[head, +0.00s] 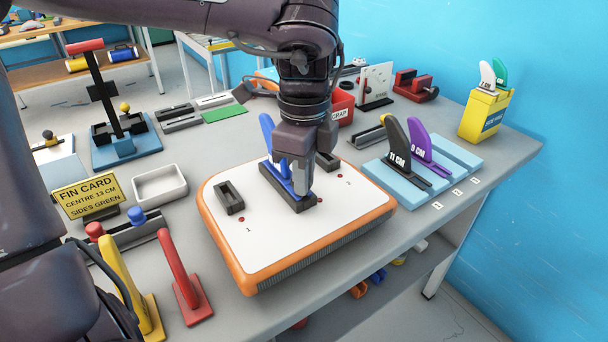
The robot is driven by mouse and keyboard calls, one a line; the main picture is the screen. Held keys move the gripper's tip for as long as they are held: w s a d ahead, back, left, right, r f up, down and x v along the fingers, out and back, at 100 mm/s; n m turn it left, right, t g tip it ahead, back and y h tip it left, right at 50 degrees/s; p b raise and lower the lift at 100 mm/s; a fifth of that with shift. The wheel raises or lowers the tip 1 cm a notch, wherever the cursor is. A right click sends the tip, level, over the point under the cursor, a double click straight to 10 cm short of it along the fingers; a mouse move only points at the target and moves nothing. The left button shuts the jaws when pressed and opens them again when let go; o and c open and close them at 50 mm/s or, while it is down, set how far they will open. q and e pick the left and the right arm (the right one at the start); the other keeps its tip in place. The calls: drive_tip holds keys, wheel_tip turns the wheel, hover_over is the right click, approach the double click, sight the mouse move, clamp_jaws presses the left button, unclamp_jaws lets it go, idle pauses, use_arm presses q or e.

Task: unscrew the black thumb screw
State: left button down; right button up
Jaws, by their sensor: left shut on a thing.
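My left gripper (294,184) points straight down over the middle black fin box (302,204) on the white and orange board (270,250). Its jaws are shut at the top of that box, just right of an upright blue fin (272,150). The black thumb screw is hidden between the fingers, so I cannot see how far it is threaded. My right gripper is not in view.
Black side boxes stand on the board at left (229,198) and right (326,161). A fin rack (440,160) holds black and purple fins. Nearby are a white tray (160,186), a yellow fin card (87,198), red and yellow stands, and a scrap bin (342,106).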

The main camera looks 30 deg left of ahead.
use_arm(q)
drive_tip(key=shift+f+n+b, duration=0.15)
drive_tip(key=shift+n+b, duration=0.4)
drive_tip(key=shift+n, duration=0.55)
drive_tip(key=shift+n, duration=0.3)
drive_tip(key=shift+n+b, duration=0.6)
drive_tip(key=shift+b, duration=0.05)
drive_tip(key=shift+w+n+b, duration=0.1)
drive_tip(key=shift+n+b, duration=0.3)
drive_tip(key=shift+n, duration=0.7)
